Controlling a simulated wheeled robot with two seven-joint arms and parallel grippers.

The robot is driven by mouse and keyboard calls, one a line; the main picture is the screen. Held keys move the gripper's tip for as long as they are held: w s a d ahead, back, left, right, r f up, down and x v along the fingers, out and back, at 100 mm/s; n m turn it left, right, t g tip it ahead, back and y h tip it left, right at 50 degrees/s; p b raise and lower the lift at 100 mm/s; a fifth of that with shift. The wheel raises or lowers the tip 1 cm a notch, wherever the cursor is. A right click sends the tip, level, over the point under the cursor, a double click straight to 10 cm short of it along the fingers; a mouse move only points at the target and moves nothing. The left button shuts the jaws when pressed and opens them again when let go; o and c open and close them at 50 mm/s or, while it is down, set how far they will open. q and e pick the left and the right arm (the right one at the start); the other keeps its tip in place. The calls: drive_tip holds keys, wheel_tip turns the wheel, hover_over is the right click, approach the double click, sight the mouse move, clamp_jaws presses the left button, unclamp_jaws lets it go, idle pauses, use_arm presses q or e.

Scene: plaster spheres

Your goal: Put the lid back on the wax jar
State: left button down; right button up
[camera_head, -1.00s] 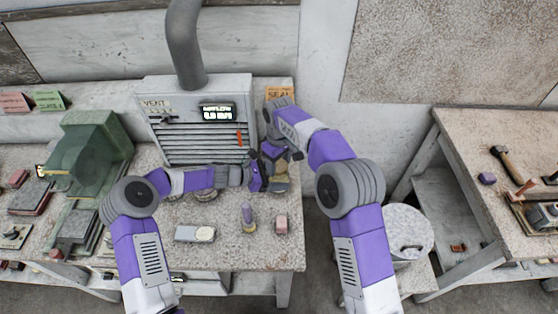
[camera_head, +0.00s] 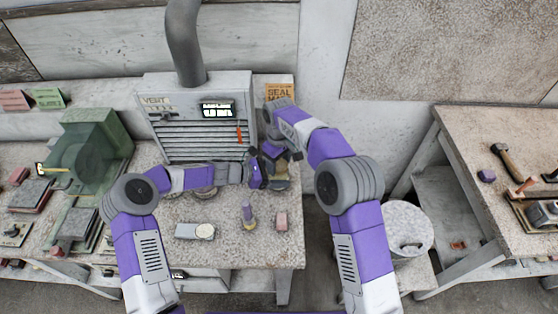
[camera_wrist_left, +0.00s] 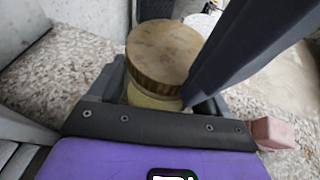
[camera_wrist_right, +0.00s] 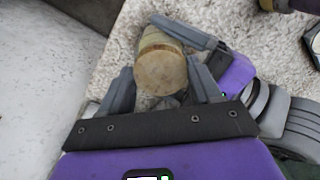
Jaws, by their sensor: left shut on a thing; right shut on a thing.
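The wax jar (camera_wrist_left: 152,99) has a pale yellow body and shows in the left wrist view between the fingers of my left gripper (camera_head: 268,182), shut on it from the side. The lid (camera_wrist_left: 165,48) is a round, brown, wood-like disc directly above the jar. It also shows in the right wrist view (camera_wrist_right: 162,68), between the fingers of my right gripper (camera_head: 281,163), which is shut on it. The lid looks close over the jar or touching it; whether it is fully seated I cannot tell. In the head view the grippers hide most of both.
A purple-topped tool (camera_head: 247,215), a pink block (camera_head: 281,221) and a grey box with a round pale dial (camera_head: 195,231) are on the bench in front. A grey vented unit (camera_head: 200,120) stands behind. A lidded bin (camera_head: 408,235) is right of the bench.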

drive_tip(key=m, duration=0.6)
drive_tip(key=shift+m, duration=0.3)
drive_tip(key=o, duration=1)
drive_tip(key=shift+a, duration=0.1)
drive_tip(key=shift+s+a, duration=0.1)
drive_tip(key=shift+a, duration=0.1)
drive_tip(key=shift+r, duration=2.4)
drive_tip(key=shift+c, duration=0.4)
